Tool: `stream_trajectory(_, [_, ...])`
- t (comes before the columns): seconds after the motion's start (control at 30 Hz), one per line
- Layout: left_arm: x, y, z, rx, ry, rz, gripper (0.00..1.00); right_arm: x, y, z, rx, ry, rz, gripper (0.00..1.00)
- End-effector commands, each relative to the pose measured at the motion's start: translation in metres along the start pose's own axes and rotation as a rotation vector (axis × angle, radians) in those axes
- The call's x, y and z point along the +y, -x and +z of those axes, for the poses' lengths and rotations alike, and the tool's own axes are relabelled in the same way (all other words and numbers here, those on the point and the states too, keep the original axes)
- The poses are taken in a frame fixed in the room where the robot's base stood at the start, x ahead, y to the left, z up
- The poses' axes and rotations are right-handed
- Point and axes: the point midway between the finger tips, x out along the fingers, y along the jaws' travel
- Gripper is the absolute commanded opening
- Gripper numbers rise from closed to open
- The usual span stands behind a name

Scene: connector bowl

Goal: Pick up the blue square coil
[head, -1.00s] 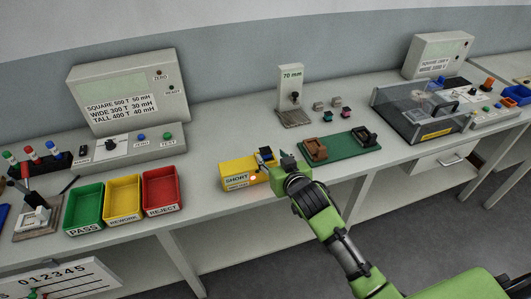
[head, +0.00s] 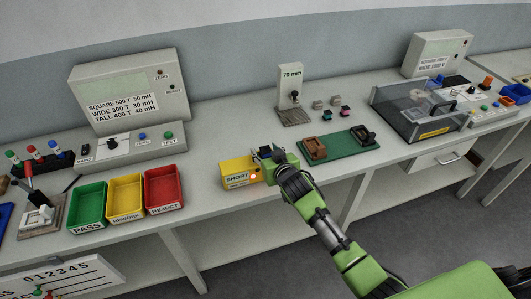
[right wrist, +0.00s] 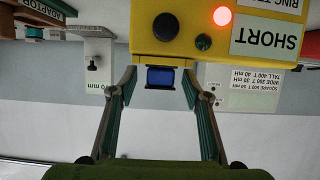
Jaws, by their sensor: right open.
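The blue square coil (right wrist: 160,77) has dark flanges and sits against the edge of the yellow SHORT tester (right wrist: 175,25) in the right wrist view. My right gripper (right wrist: 160,88) is open, with one green-padded finger on each side of the coil. Gaps show between the coil and both fingers. In the head view the yellow tester (head: 237,172) stands near the bench's front edge, and my right gripper (head: 270,154) is at its right end, largely hiding the coil. My left gripper is not in view.
Green (head: 88,207), yellow and red (head: 164,190) bins stand left of the tester. A 70 mm gauge stand (head: 290,83) and small loose parts are behind. An orange-red lamp glows on the tester.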

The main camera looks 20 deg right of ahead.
Motion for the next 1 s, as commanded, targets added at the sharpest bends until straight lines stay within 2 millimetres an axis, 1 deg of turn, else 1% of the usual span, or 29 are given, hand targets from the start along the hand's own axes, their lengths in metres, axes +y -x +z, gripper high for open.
stream_trajectory(0.03, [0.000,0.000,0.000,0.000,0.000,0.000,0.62,0.000,0.000,0.000,0.000,0.000,0.000,0.44])
stream_trajectory(0.07, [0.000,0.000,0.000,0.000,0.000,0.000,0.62,0.000,0.000,0.000,0.000,0.000,0.000,0.37])
stream_trajectory(0.1, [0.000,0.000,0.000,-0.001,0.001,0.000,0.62,0.000,0.000,0.000,0.000,0.000,0.000,0.26])
stream_trajectory(0.2, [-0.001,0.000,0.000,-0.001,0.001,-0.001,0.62,0.000,0.000,0.000,0.000,0.000,0.000,0.03])
stream_trajectory(0.27, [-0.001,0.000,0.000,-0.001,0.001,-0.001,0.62,0.000,0.000,0.000,-0.001,0.000,0.000,0.03])
stream_trajectory(0.3, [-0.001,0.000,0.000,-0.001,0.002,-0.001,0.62,0.000,0.000,0.000,0.000,0.000,0.000,0.00])
stream_trajectory(0.57, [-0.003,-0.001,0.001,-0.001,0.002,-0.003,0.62,0.000,0.001,-0.001,0.000,0.000,0.000,0.00])
stream_trajectory(0.67, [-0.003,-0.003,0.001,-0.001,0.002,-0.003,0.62,0.000,0.002,-0.004,0.002,0.001,0.000,0.00])
stream_trajectory(0.77, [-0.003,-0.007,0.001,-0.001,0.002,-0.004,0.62,0.000,0.004,-0.011,0.004,0.001,0.000,0.00])
stream_trajectory(0.87, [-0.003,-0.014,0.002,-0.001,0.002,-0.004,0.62,0.000,0.009,-0.024,0.006,0.000,0.001,0.00])
stream_trajectory(1.0, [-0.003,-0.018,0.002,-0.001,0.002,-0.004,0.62,-0.011,0.032,-0.041,0.005,-0.002,-0.003,0.00])
